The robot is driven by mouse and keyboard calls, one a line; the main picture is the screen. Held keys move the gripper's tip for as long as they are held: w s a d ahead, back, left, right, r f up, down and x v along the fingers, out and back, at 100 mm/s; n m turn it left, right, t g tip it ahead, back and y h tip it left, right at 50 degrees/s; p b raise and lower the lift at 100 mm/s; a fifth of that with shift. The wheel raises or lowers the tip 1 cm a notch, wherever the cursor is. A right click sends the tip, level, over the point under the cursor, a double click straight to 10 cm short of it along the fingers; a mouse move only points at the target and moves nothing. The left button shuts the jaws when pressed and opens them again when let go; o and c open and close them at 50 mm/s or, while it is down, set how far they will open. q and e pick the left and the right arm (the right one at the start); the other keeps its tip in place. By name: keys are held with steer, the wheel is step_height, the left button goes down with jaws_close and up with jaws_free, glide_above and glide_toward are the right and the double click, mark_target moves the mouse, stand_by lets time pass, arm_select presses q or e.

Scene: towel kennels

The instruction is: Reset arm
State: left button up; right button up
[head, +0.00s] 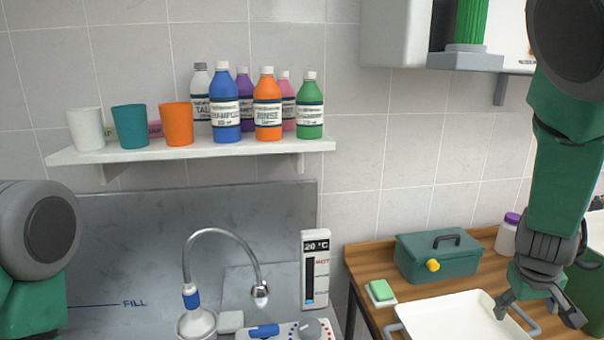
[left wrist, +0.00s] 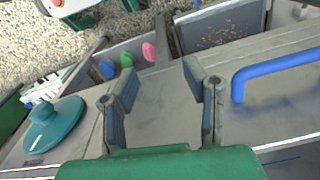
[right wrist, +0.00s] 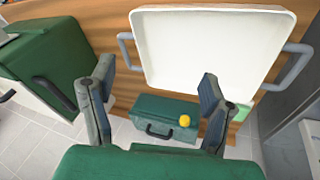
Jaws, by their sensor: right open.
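My right gripper (head: 541,305) hangs from the right arm at the right of the head view, above the right end of a white tray (head: 455,318) on a wooden table. Its fingers are spread apart, and the right wrist view shows the same open fingers (right wrist: 155,105) with nothing between them. My left gripper is outside the head view; only part of the left arm shows there at the left edge. In the left wrist view the left fingers (left wrist: 165,95) are spread apart and empty, over a grey surface.
A green toolbox (head: 437,262) and a green sponge (head: 381,291) are on the wooden table (head: 375,262). A curved faucet (head: 222,233) stands at the middle. A shelf (head: 200,150) holds cups and several bottles. The left wrist view shows a teal lid (left wrist: 55,130) and a blue handle (left wrist: 275,70).

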steer(key=s+a+f+n+g, duration=0.1)
steer(key=s+a+f, duration=0.1)
steer(key=s+f, duration=0.55)
steer(key=s+a+f+n+g, duration=0.1)
steer(key=s+a+f, duration=0.2)
steer(key=s+f, duration=0.4)
steer(key=s+a+f+y, duration=0.2)
steer(key=s+a+f, duration=0.2)
steer(key=s+a, duration=0.25)
steer(key=s+a+f+y, duration=0.2)
steer(key=s+a+f, duration=0.35)
steer(key=s, duration=0.25)
steer(key=w+a+f+n+b, duration=0.1)
steer(key=w+f+b, duration=0.2)
steer(key=f+b, duration=0.9)
steer(key=shift+w+a+b, duration=0.2)
steer(key=shift+w+b, duration=0.05)
steer(key=shift+b, duration=0.45)
steer(key=shift+r, duration=0.1)
steer(key=shift+w, duration=0.1)
